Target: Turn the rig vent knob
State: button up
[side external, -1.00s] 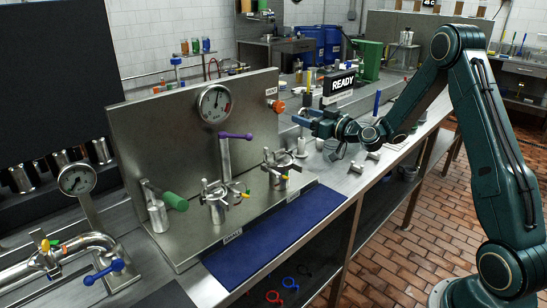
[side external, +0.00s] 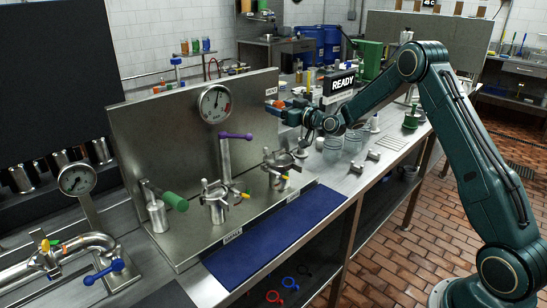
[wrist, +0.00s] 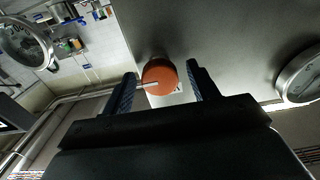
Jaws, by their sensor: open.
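The orange round vent knob (wrist: 158,78) sticks out from the steel panel. In the wrist view it has a pale line pointing left and sits between my two blue fingers, with a gap on each side. In the side view the knob (side external: 279,104) is at the panel's upper right and partly hidden by my fingers. My gripper (side external: 275,108) is open around the knob; it also shows open in the wrist view (wrist: 162,72). I see no finger touching the knob.
The steel panel (side external: 160,130) stands upright with a round gauge (side external: 215,104). A purple-handled valve (side external: 235,136) and handwheel valves (side external: 218,200) stand in front. A READY display (side external: 342,82) is behind my wrist. A blue mat (side external: 275,228) lies at the front.

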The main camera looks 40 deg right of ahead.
jog(key=shift+w, duration=0.45)
jog(key=c, duration=1)
